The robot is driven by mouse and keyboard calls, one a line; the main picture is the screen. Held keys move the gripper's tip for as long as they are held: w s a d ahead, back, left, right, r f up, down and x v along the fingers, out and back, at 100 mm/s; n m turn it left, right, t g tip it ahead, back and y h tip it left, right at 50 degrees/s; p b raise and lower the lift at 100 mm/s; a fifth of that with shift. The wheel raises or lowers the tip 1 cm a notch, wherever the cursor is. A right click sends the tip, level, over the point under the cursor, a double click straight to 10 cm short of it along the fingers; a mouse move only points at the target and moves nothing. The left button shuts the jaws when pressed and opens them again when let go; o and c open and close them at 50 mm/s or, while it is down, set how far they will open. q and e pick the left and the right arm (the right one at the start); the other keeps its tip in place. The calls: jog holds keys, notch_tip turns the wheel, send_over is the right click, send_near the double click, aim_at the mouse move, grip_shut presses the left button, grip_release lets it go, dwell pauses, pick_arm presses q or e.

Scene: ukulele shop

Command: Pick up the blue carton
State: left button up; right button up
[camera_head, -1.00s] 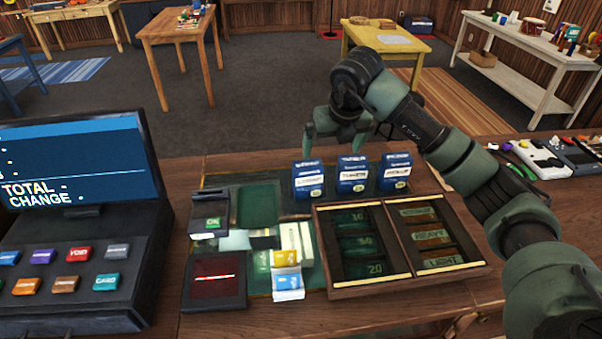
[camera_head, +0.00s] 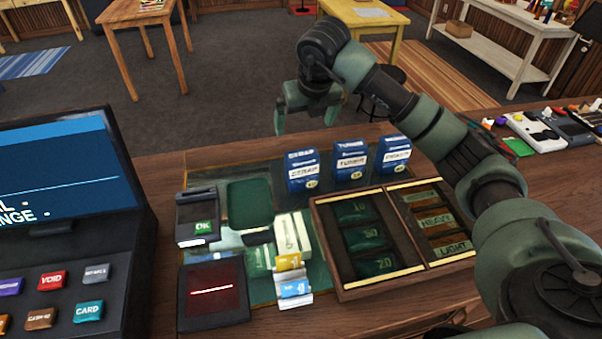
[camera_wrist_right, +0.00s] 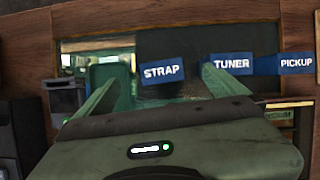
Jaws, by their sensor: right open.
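Three blue-and-white cartons stand upright in a row at the back of the counter: the strap carton (camera_head: 302,171), the tuner carton (camera_head: 350,166) and the pickup carton (camera_head: 394,154). My right gripper (camera_head: 305,118) is open and empty, pointing down above and behind the strap carton. In the right wrist view, the strap carton (camera_wrist_right: 162,73) appears between the open fingers. My left gripper is not in view.
A wooden tray (camera_head: 384,191) with labelled compartments stands in front of the cartons. A card terminal (camera_head: 198,215), a dark pad with a red line (camera_head: 213,292) and small packs (camera_head: 289,263) lie left of it. A cash register (camera_head: 62,240) fills the left side.

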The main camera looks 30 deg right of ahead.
aim_at(302, 154)
notch_tip(302, 154, down, 8)
jog(key=b, duration=0.7)
jog(key=shift+w, duration=0.15)
jog(key=p+x, duration=0.3)
jog(key=x, duration=0.3)
jog(key=shift+w+f, duration=0.25)
jog(key=shift+w+f+p, duration=0.2)
jog(key=shift+f+p, duration=0.1)
jog(key=shift+f, duration=0.15)
jog(key=c, duration=1.5)
jog(key=shift+r, duration=0.1)
